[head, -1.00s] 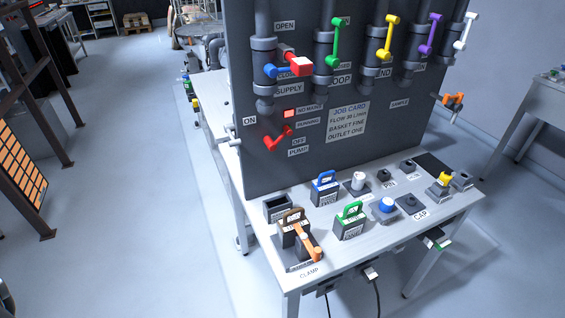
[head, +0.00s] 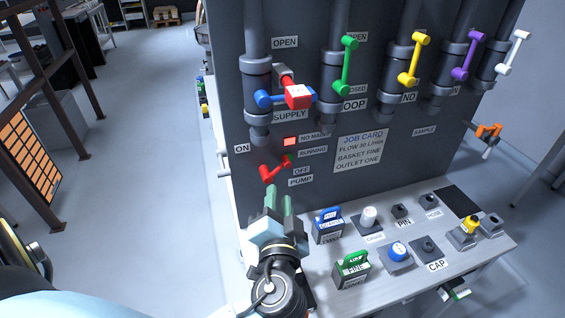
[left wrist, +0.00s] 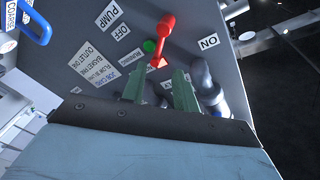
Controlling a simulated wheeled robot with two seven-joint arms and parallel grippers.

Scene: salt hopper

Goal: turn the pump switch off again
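The red pump switch (head: 273,170) is on the dark panel, between the ON label at its left and the OFF and PUMP labels at its lower right. Its handle slants down and to the left in the head view. It also shows in the left wrist view (left wrist: 164,40), past the fingertips. My left gripper (head: 279,194) is just below the switch, its green fingers apart and nothing between them. In the left wrist view the fingers (left wrist: 160,85) stand apart, and I cannot tell whether they touch the handle. My right gripper is not in view.
The bench (head: 385,290) below carries blocks, caps and a blue-handled basket (head: 327,222). Open floor lies left.

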